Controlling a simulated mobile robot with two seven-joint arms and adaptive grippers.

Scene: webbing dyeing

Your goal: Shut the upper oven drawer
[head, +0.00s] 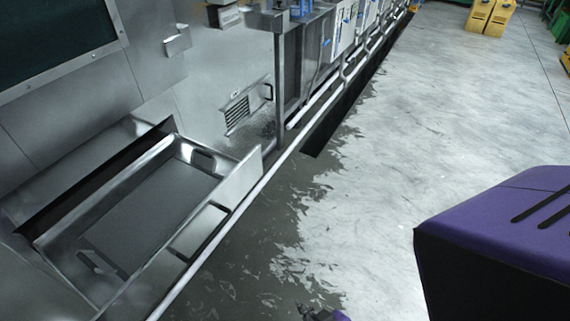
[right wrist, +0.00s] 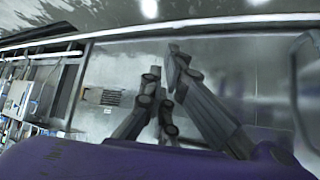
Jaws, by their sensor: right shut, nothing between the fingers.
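The upper oven drawer (head: 235,185) is a shiny metal tray pulled well out of the oven front, at the lower left of the head view. Its grey bottom is bare and its front panel carries a recessed handle (head: 198,230). A dark opening (head: 95,175) shows behind it. Only a small tip of my right gripper (head: 322,314) shows at the bottom edge of the head view, to the right of the drawer and apart from it. In the right wrist view my right gripper (right wrist: 163,66) is shut and empty. My left gripper is out of view.
The oven's metal wall (head: 190,75) holds a vented panel (head: 245,105). A long rail (head: 318,92) runs along the machine line beside the floor. Yellow containers (head: 490,16) stand far off. The concrete floor (head: 450,100) on the right is open.

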